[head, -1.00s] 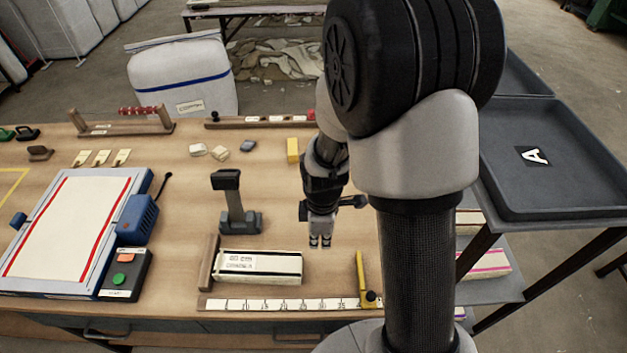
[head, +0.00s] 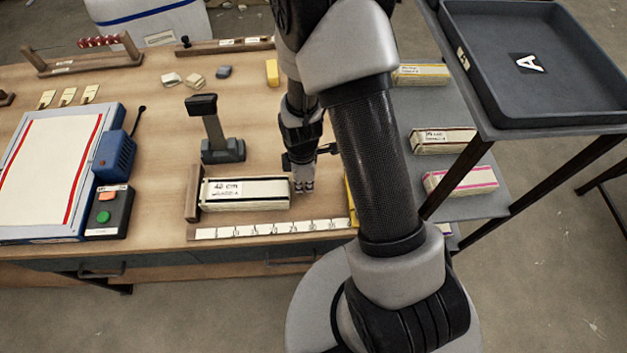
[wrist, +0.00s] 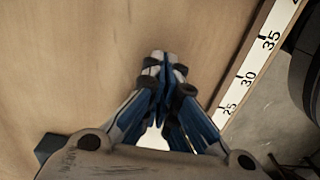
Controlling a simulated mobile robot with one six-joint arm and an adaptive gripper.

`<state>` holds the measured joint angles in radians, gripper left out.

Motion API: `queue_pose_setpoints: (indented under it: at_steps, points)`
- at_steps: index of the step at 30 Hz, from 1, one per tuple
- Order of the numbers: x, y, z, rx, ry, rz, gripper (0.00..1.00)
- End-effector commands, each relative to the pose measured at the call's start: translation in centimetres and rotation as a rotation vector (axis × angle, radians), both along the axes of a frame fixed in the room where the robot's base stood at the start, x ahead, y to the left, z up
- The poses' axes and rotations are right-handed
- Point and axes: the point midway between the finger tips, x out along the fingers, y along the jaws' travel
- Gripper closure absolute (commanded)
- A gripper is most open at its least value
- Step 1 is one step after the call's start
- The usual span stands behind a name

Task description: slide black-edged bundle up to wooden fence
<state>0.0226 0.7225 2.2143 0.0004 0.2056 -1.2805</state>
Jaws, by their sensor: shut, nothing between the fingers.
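The black-edged bundle (head: 262,193), cream with dark edges and a "40 cm" label, lies flat on the table behind the ruler strip. The wooden fence (head: 193,192) stands at its left end; bundle and fence look very close, but I cannot tell whether they touch. My gripper (head: 303,188) is shut and empty, fingers pointing down just beyond the bundle's right end. Contact with the bundle is unclear. In the wrist view the shut fingertips (wrist: 162,58) are over bare wood; a pale patch behind the fingers may be the bundle, mostly hidden.
The white ruler strip (head: 270,229) runs along the front edge, with a yellow stop (head: 351,198) partly behind my arm. A dark stand (head: 220,150) is behind the bundle. A control box (head: 109,211) is left of the fence. Shelves at right hold other bundles (head: 443,140).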

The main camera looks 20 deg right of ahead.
Motion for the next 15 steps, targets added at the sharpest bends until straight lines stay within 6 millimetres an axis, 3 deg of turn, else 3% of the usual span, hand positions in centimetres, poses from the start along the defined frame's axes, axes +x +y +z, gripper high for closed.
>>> queue_pose_setpoints:
  at_steps: [15]
  points:
    - [0.40,1.07,0.10,0.000,-0.001,0.000,1.00]
